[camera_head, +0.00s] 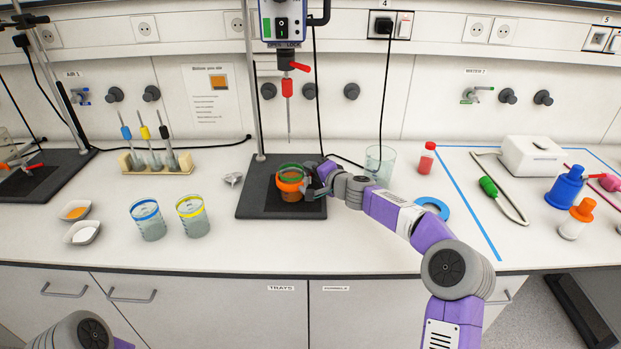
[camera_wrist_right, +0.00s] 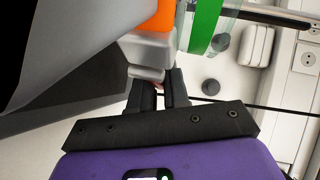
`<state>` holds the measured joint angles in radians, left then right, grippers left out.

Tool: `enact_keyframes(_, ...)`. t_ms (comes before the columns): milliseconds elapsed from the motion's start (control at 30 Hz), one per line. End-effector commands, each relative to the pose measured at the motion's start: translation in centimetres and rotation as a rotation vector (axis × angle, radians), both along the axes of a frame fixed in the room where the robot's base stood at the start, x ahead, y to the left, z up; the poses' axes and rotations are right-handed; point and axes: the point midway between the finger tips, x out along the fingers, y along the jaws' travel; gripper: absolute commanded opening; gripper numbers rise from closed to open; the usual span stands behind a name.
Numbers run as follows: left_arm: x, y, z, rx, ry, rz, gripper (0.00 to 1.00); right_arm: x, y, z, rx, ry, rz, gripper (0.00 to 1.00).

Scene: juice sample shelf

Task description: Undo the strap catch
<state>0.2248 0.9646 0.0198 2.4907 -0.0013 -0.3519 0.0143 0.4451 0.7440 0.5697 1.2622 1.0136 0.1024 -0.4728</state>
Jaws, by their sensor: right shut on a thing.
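A beaker with a green band (camera_head: 287,170) and brown-orange contents stands on the black stand base (camera_head: 254,205). An orange strap (camera_head: 291,184) goes around it. My right gripper (camera_head: 313,190) is at the beaker's right side, at strap height. In the right wrist view, my right gripper's black fingers (camera_wrist_right: 160,92) are shut on the grey strap catch (camera_wrist_right: 147,55), beside the orange strap (camera_wrist_right: 152,15) and the green band (camera_wrist_right: 205,25). The fingers hide part of the catch, and I cannot tell whether it is undone. My left gripper is out of view.
A thin stirrer shaft (camera_head: 289,120) hangs above the beaker. A clear empty beaker (camera_head: 379,163) stands behind my right arm, with a blue tape ring (camera_head: 433,207) nearby. Two banded beakers (camera_head: 148,220) (camera_head: 193,216) stand left; the bench front is mostly clear.

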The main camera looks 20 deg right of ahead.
Motion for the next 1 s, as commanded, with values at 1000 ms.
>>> enact_keyframes(1000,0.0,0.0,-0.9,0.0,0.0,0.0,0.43,-1.5,-1.8,0.1,0.002,-0.001,-0.508,0.0)
